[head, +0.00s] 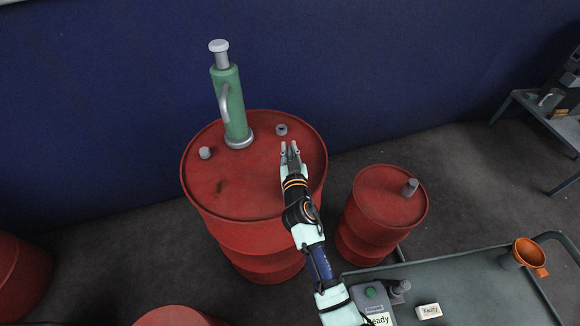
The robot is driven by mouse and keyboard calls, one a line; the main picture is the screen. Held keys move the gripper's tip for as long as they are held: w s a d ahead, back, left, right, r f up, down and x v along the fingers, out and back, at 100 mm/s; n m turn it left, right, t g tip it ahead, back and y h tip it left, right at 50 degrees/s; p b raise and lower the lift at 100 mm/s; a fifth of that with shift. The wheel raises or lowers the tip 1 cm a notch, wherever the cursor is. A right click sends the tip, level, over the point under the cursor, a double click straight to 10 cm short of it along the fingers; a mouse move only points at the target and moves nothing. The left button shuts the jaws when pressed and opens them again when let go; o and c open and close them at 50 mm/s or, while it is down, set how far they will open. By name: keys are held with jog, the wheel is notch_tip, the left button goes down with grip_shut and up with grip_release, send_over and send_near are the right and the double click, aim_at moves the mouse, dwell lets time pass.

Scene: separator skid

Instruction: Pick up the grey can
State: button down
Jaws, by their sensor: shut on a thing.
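My gripper (290,147) is over the top of the large red drum (252,178), pointing away towards the wall. Its fingers are closed in on something small that I cannot make out at this size. A small grey round fitting (281,130) shows on the drum top just beyond the fingertips. I cannot tell for sure which thing is the grey can. A short grey cylinder (410,187) stands on the smaller red drum (376,203). Another small grey piece (400,287) is at the near edge of the bench.
A green pump (232,105) with a silver handle stands on the large drum, left of my gripper. A grey cap (205,153) lies left of it.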

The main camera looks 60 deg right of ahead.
notch_tip(320, 180, up, 20)
jog(key=p, duration=0.6)
jog(key=shift+p, duration=0.35)
